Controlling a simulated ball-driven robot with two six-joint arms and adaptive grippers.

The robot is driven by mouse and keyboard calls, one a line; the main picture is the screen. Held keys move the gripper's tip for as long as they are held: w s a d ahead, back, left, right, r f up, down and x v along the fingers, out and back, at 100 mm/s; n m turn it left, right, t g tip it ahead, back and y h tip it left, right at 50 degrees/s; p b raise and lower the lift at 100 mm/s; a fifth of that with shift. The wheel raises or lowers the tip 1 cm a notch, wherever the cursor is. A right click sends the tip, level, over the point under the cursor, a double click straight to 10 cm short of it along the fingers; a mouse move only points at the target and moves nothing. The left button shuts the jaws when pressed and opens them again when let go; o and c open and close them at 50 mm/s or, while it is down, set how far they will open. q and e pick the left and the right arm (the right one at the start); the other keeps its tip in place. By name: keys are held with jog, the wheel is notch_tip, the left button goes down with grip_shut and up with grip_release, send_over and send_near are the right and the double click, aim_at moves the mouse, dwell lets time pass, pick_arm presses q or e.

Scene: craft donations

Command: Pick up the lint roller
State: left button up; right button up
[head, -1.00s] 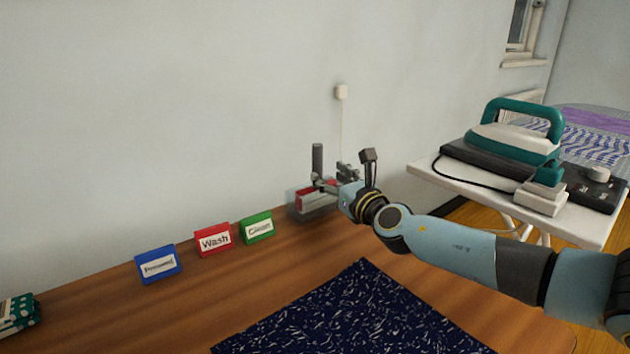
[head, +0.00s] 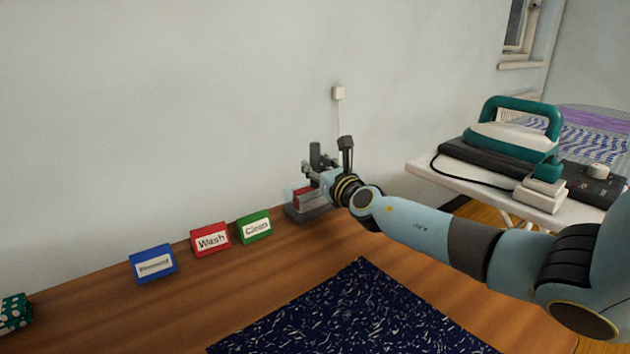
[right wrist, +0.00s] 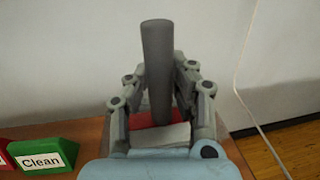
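The lint roller shows as an upright dark grey handle (head: 315,156) near the wall at the far end of the table. In the right wrist view its handle (right wrist: 158,70) rises between my fingers. My right gripper (head: 318,168) has its two fingers on either side of the handle, close against it with no clear gap; in the right wrist view the gripper (right wrist: 160,72) looks shut on it. The lower end of the roller is partly hidden by the gripper and by red and white parts at its foot. My left gripper is out of view.
A grey box (head: 306,213) sits under my right gripper. Green (head: 254,227), red (head: 211,239) and blue (head: 153,264) label signs stand to the left. A dark patterned cloth (head: 345,315) lies in front. An iron (head: 515,140) rests on the ironing board at right.

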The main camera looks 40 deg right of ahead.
grip_shut()
dwell(0.3)
dwell(0.3)
notch_tip(320, 180, up, 18)
jog(key=p, duration=1.4)
jog(key=shift+p, duration=0.4)
